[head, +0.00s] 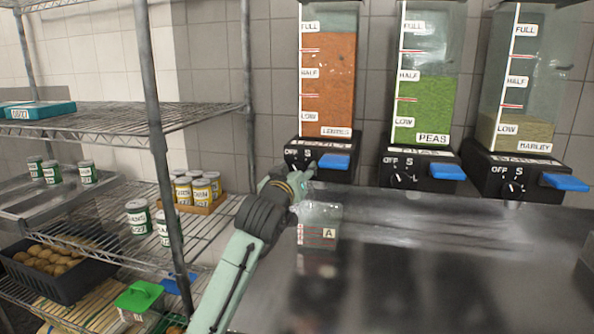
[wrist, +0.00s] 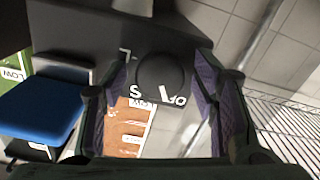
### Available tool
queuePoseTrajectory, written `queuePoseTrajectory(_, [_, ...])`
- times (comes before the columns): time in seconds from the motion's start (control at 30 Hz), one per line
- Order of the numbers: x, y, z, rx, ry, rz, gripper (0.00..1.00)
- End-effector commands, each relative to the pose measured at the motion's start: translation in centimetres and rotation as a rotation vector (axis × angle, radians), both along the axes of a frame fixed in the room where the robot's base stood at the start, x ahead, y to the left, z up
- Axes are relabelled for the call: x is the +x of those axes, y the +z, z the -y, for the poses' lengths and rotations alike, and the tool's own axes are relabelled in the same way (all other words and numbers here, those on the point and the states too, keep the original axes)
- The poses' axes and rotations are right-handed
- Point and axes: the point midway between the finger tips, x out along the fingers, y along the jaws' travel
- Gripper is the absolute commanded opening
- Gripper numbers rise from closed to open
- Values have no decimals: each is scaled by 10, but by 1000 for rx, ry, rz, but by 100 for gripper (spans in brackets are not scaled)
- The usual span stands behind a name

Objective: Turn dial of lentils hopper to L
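The lentils hopper (head: 328,85) holds orange lentils at the left of the three hoppers in the head view. Its black base (head: 320,147) has an S label and a blue lever (head: 335,161); my gripper hides part of the base's lower left. In the wrist view, which is upside down, the dark round dial (wrist: 162,75) lies between the fingers, with S, L and part of OFF around it. A white mark shows between S and OFF. My gripper (wrist: 163,105) is open, one finger on each side of the dial; contact is unclear. It also shows in the head view (head: 300,182).
A clear container marked A (head: 320,222) stands on the steel counter (head: 450,235) below the lentils hopper, close to my gripper. The peas hopper (head: 423,95) and barley hopper (head: 520,95) stand to the right. A wire shelf (head: 110,122) with cans is at left.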

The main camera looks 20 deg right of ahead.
Motion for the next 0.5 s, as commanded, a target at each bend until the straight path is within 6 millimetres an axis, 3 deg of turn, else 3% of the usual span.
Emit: queuePoseTrajectory(0.5, [0, 0, 0, 0, 0, 0, 20])
